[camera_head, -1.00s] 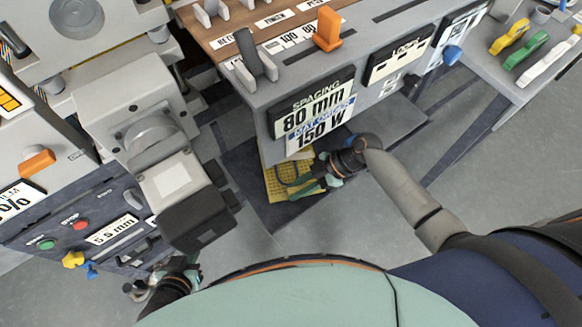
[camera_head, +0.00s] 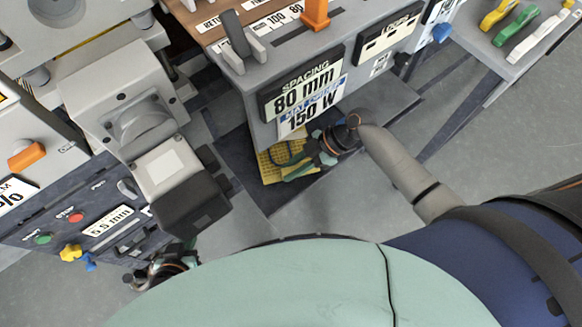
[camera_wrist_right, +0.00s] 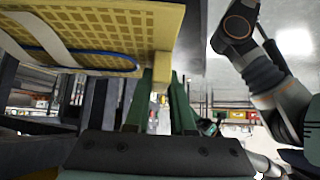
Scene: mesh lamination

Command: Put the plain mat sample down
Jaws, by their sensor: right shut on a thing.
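The mat sample (camera_head: 270,169) is a flat yellow piece with a grid pattern, partly hidden under the console's edge and behind my right gripper. My right gripper (camera_head: 303,163) is shut on it, low in front of the console. In the right wrist view the mat sample (camera_wrist_right: 105,28) fills the upper left, with a pale strap and a blue cord across it. The green fingers of the right gripper (camera_wrist_right: 168,100) meet its edge there. My left gripper (camera_head: 150,275) is at the lower left, apart from the mat, and its jaws are unclear.
The grey console (camera_head: 225,75) carries an orange lever (camera_head: 316,14) and an "80 mm" spacing sign (camera_head: 300,90). A grey machine with a protruding motor block (camera_head: 160,165) stands at left. A side table (camera_head: 510,60) with coloured handles is at upper right.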

